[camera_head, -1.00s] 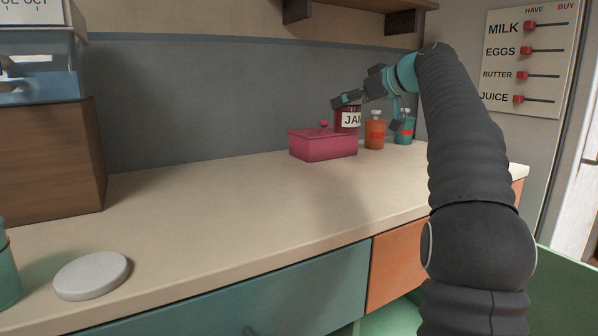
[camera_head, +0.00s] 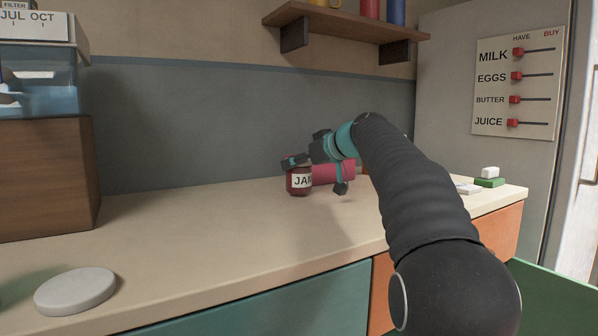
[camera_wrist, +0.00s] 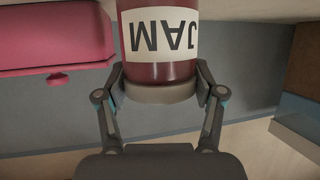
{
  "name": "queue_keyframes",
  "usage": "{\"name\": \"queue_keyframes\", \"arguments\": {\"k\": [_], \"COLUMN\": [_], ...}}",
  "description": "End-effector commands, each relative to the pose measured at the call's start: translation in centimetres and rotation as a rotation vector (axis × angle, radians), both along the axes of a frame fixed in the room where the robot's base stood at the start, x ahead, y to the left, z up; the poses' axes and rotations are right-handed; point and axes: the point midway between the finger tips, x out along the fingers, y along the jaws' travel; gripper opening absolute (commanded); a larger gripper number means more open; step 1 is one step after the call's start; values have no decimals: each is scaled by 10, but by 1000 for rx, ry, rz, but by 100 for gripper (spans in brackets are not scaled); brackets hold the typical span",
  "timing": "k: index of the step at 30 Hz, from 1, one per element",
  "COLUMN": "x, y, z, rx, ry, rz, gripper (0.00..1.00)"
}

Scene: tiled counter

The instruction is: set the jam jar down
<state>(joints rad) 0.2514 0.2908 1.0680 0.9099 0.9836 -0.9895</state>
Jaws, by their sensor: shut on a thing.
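The jam jar (camera_head: 299,181), dark red with a white JAM label, hangs from my gripper (camera_head: 297,161), upright and over the counter (camera_head: 220,226). In the wrist view the jar (camera_wrist: 160,68) appears upside down, with its pale lid between the two fingers of my gripper (camera_wrist: 160,85). The fingers are shut on the lid. The jar's base is at or just above the counter; I cannot tell whether it touches.
A pink lidded box (camera_head: 333,172) stands behind and right of the jar, partly hidden by my gripper. A white disc (camera_head: 75,291) lies at the front left.

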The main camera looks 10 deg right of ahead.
Motion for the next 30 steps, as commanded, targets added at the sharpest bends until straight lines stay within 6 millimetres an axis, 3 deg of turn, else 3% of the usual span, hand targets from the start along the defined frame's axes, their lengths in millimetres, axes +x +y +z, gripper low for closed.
{"name": "queue_keyframes", "arguments": {"k": [15, 16, 18, 30], "x": [0, 0, 0, 0], "y": [0, 0, 0, 0], "z": [-12, -12, -11, -9], "rx": [1, 0, 1, 0], "ry": [-3, -1, -1, -1], "rz": [-1, -1, -1, -1], "gripper": [14, 73, 90, 93]}}
